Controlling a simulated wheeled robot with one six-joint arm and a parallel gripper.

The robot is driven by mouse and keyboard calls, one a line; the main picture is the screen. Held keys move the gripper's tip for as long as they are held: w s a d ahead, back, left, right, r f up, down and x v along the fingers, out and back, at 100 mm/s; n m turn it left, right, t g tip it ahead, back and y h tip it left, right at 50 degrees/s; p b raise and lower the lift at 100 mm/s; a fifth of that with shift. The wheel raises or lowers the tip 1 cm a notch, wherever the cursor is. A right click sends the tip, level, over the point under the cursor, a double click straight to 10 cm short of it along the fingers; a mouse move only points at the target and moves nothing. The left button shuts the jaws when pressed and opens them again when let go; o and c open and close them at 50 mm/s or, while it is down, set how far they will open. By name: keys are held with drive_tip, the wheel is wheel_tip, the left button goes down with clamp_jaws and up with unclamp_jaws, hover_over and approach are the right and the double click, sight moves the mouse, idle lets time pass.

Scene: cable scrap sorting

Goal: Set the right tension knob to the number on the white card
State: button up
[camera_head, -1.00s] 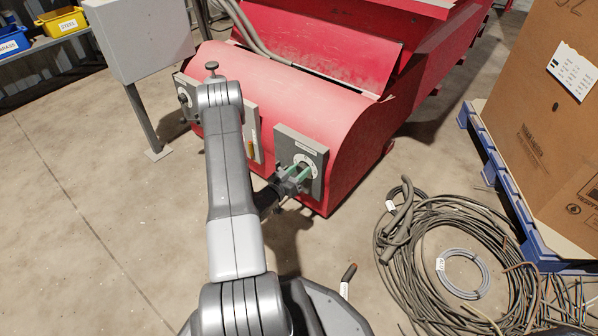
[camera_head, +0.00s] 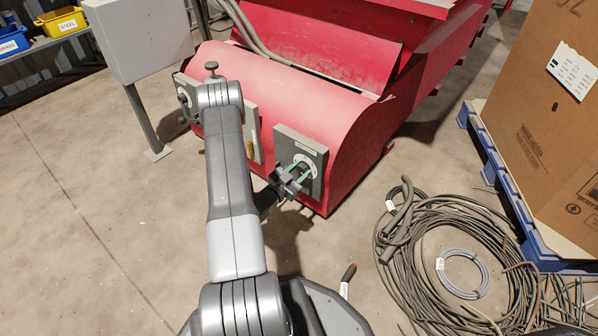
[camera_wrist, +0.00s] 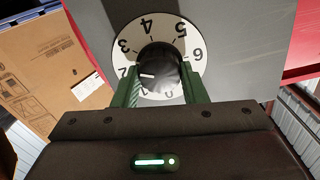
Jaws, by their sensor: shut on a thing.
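The right tension knob is black and round with a white pointer line, seen in the wrist view (camera_wrist: 160,68). It sits on a white dial (camera_wrist: 158,28) numbered 0 to 6. The pointer points left, close to the 2. My gripper (camera_head: 295,174) has green fingers, one on each side of the knob, and is shut on it. The dial is on a grey panel (camera_head: 288,140) at the right front of the red machine. I cannot make out a white card with a readable number in any view.
The left knob (camera_head: 183,98) is on another grey panel, partly behind my arm. A grey box on a post (camera_head: 140,40) stands left of the red machine (camera_head: 330,110). Cable coils (camera_head: 400,240) and a cardboard box on a blue pallet (camera_head: 500,190) are at right. Floor at left is clear.

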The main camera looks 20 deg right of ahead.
drive_tip(key=shift+m, duration=1.7)
drive_tip(key=o, duration=1)
drive_tip(key=shift+c, duration=0.2)
drive_tip(key=shift+s, duration=0.1)
drive_tip(key=p+v, duration=0.3)
drive_tip(key=v, duration=1)
drive_tip(key=shift+s+a+m+p, duration=0.25)
drive_tip(key=shift+a+m+p, duration=0.05)
drive_tip(key=shift+p, duration=0.1)
drive_tip(key=shift+d, duration=0.1)
